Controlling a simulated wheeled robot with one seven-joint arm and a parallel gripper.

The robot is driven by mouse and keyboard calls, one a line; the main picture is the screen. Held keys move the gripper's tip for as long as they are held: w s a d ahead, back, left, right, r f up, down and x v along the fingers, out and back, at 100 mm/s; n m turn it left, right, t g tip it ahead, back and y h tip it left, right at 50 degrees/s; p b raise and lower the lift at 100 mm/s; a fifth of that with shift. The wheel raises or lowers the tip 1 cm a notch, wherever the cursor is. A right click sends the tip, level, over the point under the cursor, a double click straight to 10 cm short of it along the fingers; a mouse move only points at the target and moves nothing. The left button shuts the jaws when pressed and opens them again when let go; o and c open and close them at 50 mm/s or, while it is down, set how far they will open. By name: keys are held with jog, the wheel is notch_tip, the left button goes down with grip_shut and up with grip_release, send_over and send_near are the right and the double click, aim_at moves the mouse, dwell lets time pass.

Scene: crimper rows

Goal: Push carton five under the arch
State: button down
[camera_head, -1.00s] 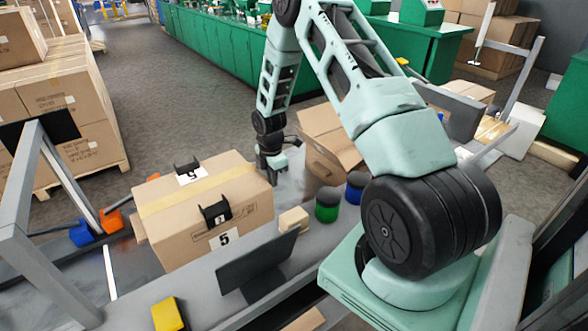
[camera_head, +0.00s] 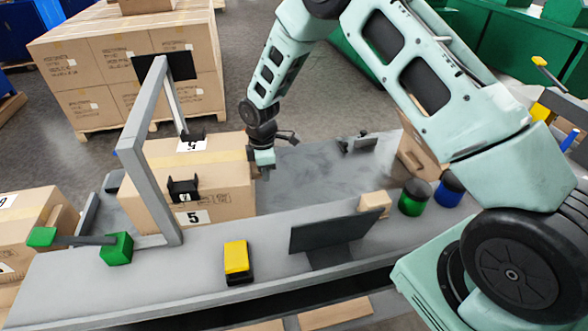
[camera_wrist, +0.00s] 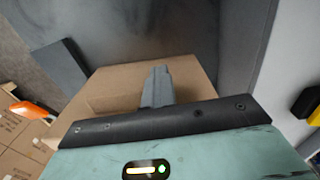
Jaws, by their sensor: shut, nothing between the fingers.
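Carton five (camera_head: 232,196), a brown box labelled 5 with black clips, sits on the grey bench. The grey arch (camera_head: 133,135) stands over its left part, with the front post crossing before the carton's front face. The right part sticks out to the right of the arch. My gripper (camera_head: 262,160) is shut and empty, low at the carton's right end; exact contact is hard to tell. In the wrist view the closed fingers (camera_wrist: 158,88) point at a brown carton surface (camera_wrist: 115,82).
Green blocks (camera_head: 118,249) on a bar and carton nine (camera_head: 25,215) are left of the arch. A yellow block (camera_head: 237,258), dark panel (camera_head: 325,235), wooden block (camera_head: 375,203) and green (camera_head: 412,198) and blue (camera_head: 449,189) cylinders stand along the bench. Bench right of my gripper is largely clear.

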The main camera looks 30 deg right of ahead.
aim_at(255, 175)
jog(key=a, duration=0.3)
jog(key=shift+w+r, duration=0.1)
jog(key=shift+w, duration=0.3)
jog(key=shift+d, duration=0.1)
